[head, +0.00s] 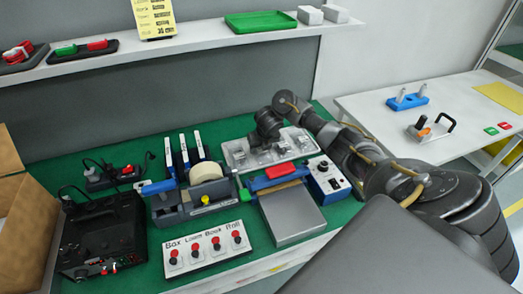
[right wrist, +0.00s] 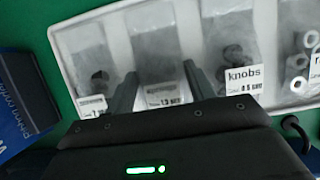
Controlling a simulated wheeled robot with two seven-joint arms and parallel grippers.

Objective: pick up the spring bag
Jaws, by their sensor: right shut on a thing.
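A pale tray (head: 233,158) with several clear bags lies on the green mat, and its rim shows in the right wrist view (right wrist: 65,40). My right gripper (head: 268,143) is down over the tray. In the right wrist view its two fingers (right wrist: 160,90) stand on either side of one clear bag (right wrist: 152,45) and are shut on it. That bag's white label is partly hidden, so I cannot read whether it is the spring bag. The bag to its right is labelled knobs (right wrist: 232,50). Another bag (right wrist: 90,55) lies to the left. My left gripper is not in view.
A tape dispenser (head: 205,195), a sealer with a red bar (head: 285,185), a white control box (head: 328,178) and a button panel (head: 203,246) crowd the mat. A shelf (head: 190,45) runs behind. A white side table (head: 385,120) stands at right.

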